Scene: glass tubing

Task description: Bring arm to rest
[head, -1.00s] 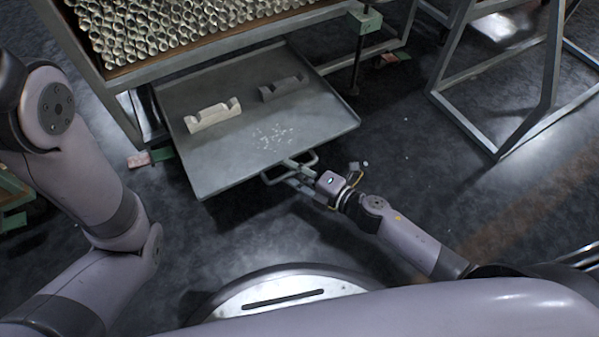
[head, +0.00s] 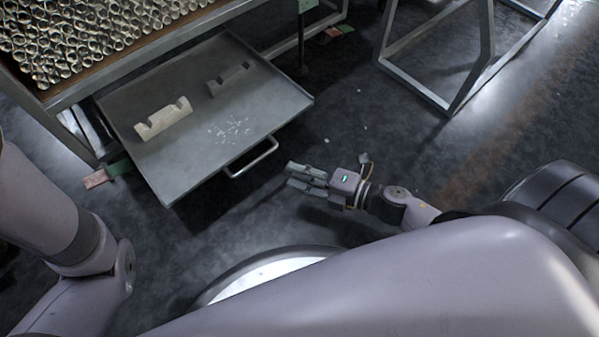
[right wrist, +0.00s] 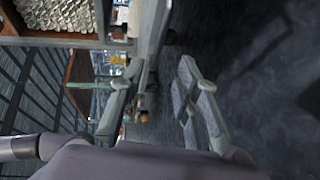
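My right gripper (head: 291,175) is in the middle of the head view, just to the right of the tray's handle (head: 251,158) and apart from it. In the right wrist view, its two fingers (right wrist: 158,75) stand apart with nothing between them. The grey metal tray (head: 185,155) sticks out from under the rack like a pulled-out drawer. My left arm shows at the left edge of the head view, but its gripper is out of view.
On the tray lie a pale notched block (head: 163,119), a dark notched block (head: 229,79) and small clear shards (head: 231,128). Above is a rack of glass tubes (head: 85,35). A metal frame (head: 425,92) stands at upper right.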

